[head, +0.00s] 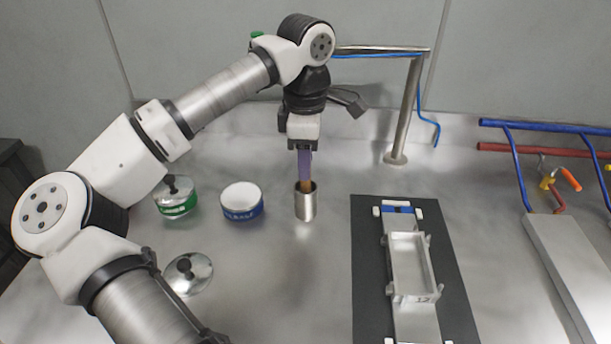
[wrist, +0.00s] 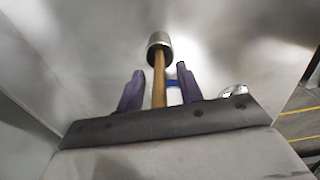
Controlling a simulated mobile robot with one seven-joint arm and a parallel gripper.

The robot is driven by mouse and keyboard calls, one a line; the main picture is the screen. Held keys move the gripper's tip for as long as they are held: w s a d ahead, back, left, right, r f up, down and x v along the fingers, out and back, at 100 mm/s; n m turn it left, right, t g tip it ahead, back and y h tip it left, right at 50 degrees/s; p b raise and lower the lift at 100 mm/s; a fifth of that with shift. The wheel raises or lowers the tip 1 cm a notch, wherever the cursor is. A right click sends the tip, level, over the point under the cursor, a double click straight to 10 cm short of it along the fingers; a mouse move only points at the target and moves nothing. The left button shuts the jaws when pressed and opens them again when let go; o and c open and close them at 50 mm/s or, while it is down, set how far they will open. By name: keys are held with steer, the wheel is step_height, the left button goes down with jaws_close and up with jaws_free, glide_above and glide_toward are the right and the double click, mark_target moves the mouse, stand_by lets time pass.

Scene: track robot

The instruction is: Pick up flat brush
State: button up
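A thin brown handle, which appears to be the flat brush (head: 306,186), stands in a metal cup (head: 306,206). Its lower end is hidden inside the cup. My gripper (head: 304,175) points down just above the cup, with its purple fingers around the handle's height. In the wrist view the brush handle (wrist: 159,80) runs between the two spread fingers of my gripper (wrist: 160,78), with a gap on each side. The gripper is open and does not appear to touch the handle. The cup (wrist: 159,46) shows beyond the fingertips.
A blue-and-white round tin (head: 241,201), a green-banded lidded pot (head: 176,197) and a loose metal lid (head: 188,273) lie to the left. A dark mat (head: 369,285) bears a pale tray device (head: 411,265) at right. Blue and red rails (head: 540,127) stand far right.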

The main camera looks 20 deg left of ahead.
jaws_close()
steer(key=shift+r, duration=0.1)
stand_by(0.3)
